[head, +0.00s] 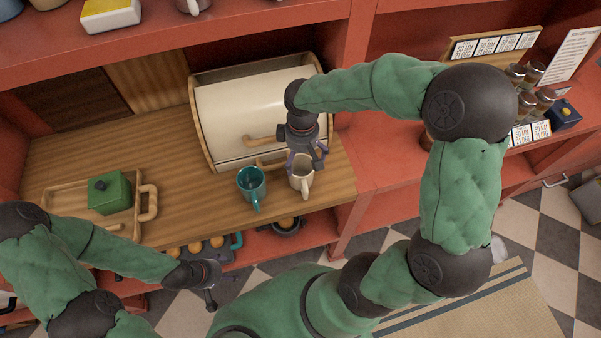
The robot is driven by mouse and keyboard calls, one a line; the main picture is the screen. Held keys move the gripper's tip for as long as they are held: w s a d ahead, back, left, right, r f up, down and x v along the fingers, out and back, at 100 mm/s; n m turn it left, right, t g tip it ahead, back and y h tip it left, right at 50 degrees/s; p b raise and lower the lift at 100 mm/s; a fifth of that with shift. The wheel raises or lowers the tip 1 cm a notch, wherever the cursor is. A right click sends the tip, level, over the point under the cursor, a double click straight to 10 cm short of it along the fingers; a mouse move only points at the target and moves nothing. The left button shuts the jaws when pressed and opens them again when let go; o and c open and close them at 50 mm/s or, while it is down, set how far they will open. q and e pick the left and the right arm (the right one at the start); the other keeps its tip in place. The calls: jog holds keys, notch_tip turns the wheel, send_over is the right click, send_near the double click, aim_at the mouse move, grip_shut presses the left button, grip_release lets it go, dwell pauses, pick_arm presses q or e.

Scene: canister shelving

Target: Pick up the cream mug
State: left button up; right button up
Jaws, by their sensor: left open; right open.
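The cream mug (301,180) stands on the wooden counter near its front edge, in front of the cream bread box. My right gripper (304,160) is open and points down right above the mug. Its fingers cover part of the mug's rim, and I cannot tell whether they touch it. My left gripper (211,300) is open and empty, low at the front, below the counter edge and away from the mug.
A teal mug (250,184) stands just left of the cream mug. The bread box (240,110) with a wooden handle is behind. A wooden tray (60,203) with a green canister (109,192) is at left. A lower shelf holds a muffin tin (200,249).

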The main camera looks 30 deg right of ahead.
aim_at(302, 166)
jog(key=shift+f+b, duration=0.45)
jog(key=shift+f, duration=2.1)
jog(key=shift+s, duration=0.1)
jog(key=c, duration=1.4)
